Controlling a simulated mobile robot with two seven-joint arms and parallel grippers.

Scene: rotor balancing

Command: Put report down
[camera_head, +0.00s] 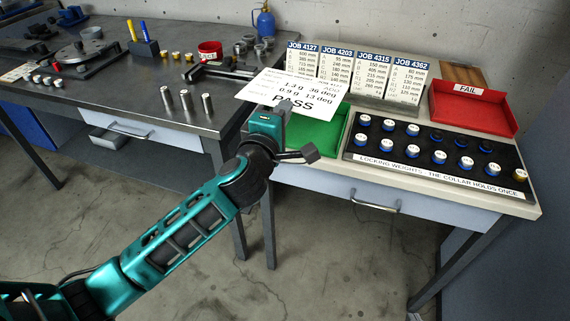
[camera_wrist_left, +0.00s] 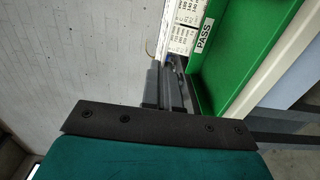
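The report (camera_head: 290,93) is a white sheet with printed figures and the word PASS. It is tilted and overlaps the left part of the green tray (camera_head: 330,131) in the head view. My left gripper (camera_head: 284,106) is at the sheet's lower edge and appears shut on it, above the tray's left side. In the left wrist view, the gripper's fingers (camera_wrist_left: 172,88) are close together beside the green tray (camera_wrist_left: 225,62), which bears a PASS label (camera_wrist_left: 203,36). The sheet is not clearly visible there. My right gripper is not in view.
Job cards (camera_head: 370,75) stand behind the green tray. A red FAIL tray (camera_head: 474,122) is at the right, behind a black board of locking weights (camera_head: 400,165). The dark bench (camera_head: 150,102) at left holds metal cylinders (camera_head: 186,100) and tools.

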